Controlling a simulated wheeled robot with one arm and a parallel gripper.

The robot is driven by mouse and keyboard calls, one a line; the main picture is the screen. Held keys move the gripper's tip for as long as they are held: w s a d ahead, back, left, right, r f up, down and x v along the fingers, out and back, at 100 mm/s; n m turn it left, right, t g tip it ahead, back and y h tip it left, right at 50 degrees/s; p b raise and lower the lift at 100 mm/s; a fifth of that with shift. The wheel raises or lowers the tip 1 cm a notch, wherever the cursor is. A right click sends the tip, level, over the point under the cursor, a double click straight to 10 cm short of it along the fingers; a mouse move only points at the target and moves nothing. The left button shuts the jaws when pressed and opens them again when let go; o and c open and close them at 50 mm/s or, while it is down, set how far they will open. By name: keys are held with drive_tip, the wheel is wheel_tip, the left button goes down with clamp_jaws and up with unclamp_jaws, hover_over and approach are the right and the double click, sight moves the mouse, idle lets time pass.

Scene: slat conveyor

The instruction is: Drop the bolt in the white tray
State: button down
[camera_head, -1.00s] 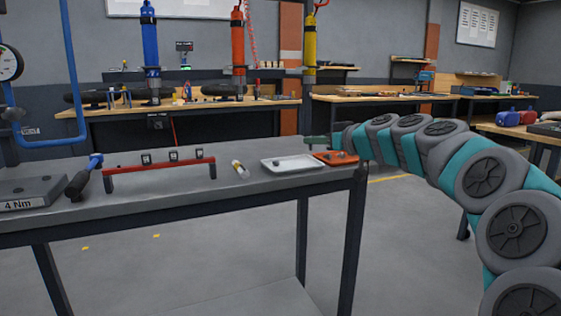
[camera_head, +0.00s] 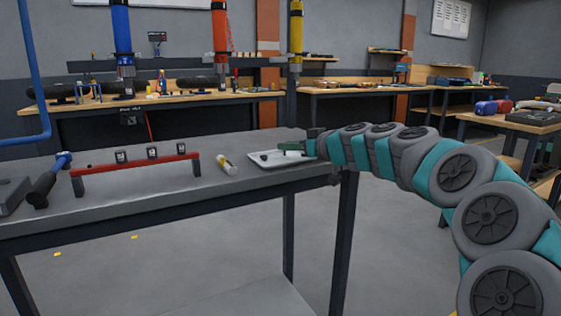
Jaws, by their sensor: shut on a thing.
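The white tray (camera_head: 256,164) is a shallow tray near the right end of the grey workbench. A small dark piece (camera_head: 264,156) lies in its left part. My gripper (camera_head: 284,149), dark green, reaches in from the right and is over the right part of the tray. It is shut on the bolt, which is too small and covered to make out clearly. I cannot tell how high the gripper is above the tray floor.
A red bar rack (camera_head: 135,174) and a blue-and-black hammer (camera_head: 48,183) are farther left on the workbench (camera_head: 150,205). The orange tray is hidden by my arm.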

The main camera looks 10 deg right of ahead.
drive_tip(key=shift+f, duration=0.15)
drive_tip(key=c, duration=0.7)
unclamp_jaws()
drive_tip(key=shift+c, duration=0.2)
drive_tip(key=b+v, duration=0.1)
drive_tip(key=v, duration=0.7)
drive_tip(key=shift+f, duration=0.1)
